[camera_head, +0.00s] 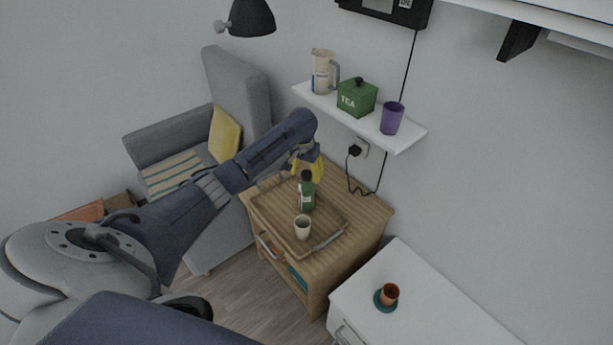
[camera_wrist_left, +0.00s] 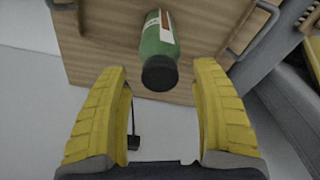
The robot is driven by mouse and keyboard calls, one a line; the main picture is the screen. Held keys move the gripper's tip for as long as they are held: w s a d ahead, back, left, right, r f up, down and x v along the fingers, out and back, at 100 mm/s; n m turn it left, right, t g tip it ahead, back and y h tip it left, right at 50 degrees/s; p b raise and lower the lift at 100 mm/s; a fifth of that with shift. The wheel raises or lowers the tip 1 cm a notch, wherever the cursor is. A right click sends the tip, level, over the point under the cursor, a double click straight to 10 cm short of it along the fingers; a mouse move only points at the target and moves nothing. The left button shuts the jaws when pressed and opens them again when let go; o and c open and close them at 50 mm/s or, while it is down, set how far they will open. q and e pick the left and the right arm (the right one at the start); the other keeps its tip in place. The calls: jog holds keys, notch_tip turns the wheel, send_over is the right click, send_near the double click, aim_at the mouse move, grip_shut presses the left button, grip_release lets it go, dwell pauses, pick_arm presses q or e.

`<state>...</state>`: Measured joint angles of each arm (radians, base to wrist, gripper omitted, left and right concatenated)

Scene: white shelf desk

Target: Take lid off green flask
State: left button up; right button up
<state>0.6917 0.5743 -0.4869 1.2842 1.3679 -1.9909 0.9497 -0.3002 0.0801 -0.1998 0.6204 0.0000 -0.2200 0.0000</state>
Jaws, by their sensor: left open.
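The green flask (camera_head: 306,196) stands upright on a wooden tray (camera_head: 262,208) on the small wooden table. Its black lid (camera_head: 306,177) is on its top. My left gripper (camera_head: 310,168), with yellow fingers, is by the lid and partly hides behind the flask in the head view. In the left wrist view the flask (camera_wrist_left: 158,38) shows with its lid (camera_wrist_left: 160,73) toward me. The left gripper (camera_wrist_left: 158,72) is open and empty there, one finger on each side of the lid's line, with gaps on both sides. My right gripper is not seen.
A white cup (camera_head: 302,228) stands on the tray in front of the flask. A shelf (camera_head: 407,140) above holds a jug (camera_head: 321,73), a green tea box (camera_head: 355,99) and a purple cup (camera_head: 392,118). A grey armchair (camera_head: 236,85) stands to the left. A white cabinet (camera_head: 440,300) bears a brown cup (camera_head: 389,294).

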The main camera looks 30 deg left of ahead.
pick_arm(q)
jog(key=shift+f, duration=0.4)
jog(key=c, duration=1.1)
